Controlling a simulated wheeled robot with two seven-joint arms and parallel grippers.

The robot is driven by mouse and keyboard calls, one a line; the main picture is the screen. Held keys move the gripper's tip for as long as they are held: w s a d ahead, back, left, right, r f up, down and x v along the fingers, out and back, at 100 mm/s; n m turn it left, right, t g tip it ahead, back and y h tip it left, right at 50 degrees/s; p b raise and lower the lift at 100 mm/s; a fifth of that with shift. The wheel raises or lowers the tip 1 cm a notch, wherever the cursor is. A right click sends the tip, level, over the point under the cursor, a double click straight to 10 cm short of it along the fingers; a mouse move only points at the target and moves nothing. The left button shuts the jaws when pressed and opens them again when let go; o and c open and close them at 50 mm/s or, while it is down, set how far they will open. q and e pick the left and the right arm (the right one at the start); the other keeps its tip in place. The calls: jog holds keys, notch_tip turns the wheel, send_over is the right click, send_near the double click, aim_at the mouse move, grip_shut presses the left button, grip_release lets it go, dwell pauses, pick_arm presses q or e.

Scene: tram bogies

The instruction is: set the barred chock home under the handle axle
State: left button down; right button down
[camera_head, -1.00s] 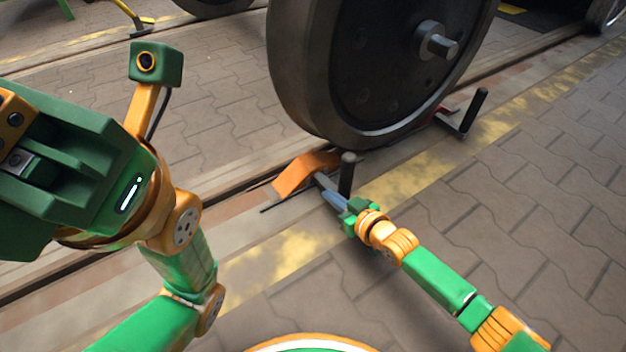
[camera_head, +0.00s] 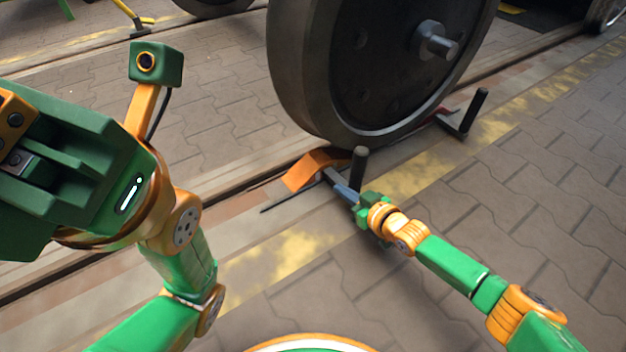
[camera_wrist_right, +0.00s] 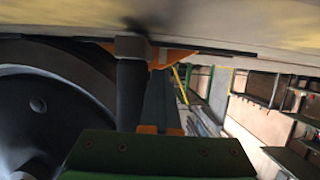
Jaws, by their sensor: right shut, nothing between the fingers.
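The orange chock (camera_head: 312,168) lies at the rail against or just short of the near left of the big dark wheel (camera_head: 380,85); I cannot tell if they touch. A thin dark bar (camera_head: 280,200) shows at its foot, and a dark upright handle (camera_head: 359,170) stands at its near side. The handle also shows in the right wrist view (camera_wrist_right: 131,85). My right gripper (camera_head: 334,179) is shut and empty, its fingers reaching to the chock's near side beside the handle. My left gripper (camera_head: 25,165) is raised at the left; its fingertips are unclear.
An axle stub (camera_head: 437,45) sticks out of the wheel. A worn yellow line (camera_head: 300,245) runs beside the rail. The paving (camera_head: 520,220) at right is clear.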

aim_at(355, 184)
jog(key=shift+w+d, duration=0.8)
jog(key=shift+d, duration=0.25)
jog(key=shift+w+d+r, duration=0.1)
jog(key=shift+w+d, duration=0.3)
jog(key=shift+d, duration=0.35)
jog(key=shift+w+d, duration=0.2)
jog(key=shift+w, duration=0.1)
jog(key=shift+w+d+r, duration=0.1)
jog(key=shift+w+d, duration=0.45)
jog(key=shift+d, duration=0.2)
jog(key=shift+w+d, duration=0.55)
jog(key=shift+d, duration=0.15)
dwell(0.5)
jog(key=s+a+p, duration=0.1)
jog(key=a+p, duration=0.1)
jog(key=s+a+p, duration=0.2)
jog(key=shift+p, duration=0.4)
jog(key=shift+s+a+f, duration=0.2)
jog(key=shift+s+a, duration=0.1)
jog(key=shift+a, duration=0.1)
